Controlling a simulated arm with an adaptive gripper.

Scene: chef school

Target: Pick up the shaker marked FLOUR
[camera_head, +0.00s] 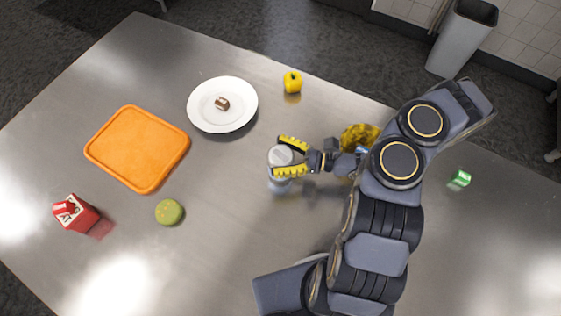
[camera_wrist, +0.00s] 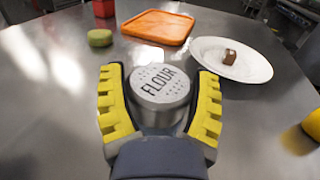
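The shaker marked FLOUR (camera_wrist: 160,85) has a round silver lid with holes and black lettering, seen from above in the wrist view. In the head view the shaker (camera_head: 280,160) stands upright on the metal table near its middle. My gripper (camera_head: 287,157) reaches it from the right, with its yellow-padded fingers on two sides of the shaker. In the wrist view my gripper (camera_wrist: 160,100) shows a finger on each side of the lid, with small gaps near the tips. The fingers are apart. The shaker's lower body is mostly hidden.
A white plate (camera_head: 207,119) with a brown piece (camera_head: 222,103) lies behind. An orange tray (camera_head: 140,112), a green round item (camera_head: 169,212) and a red carton (camera_head: 75,214) are left. A yellow pepper (camera_head: 292,82) stands at the back. A yellow bumpy item (camera_head: 358,136) is beside my arm.

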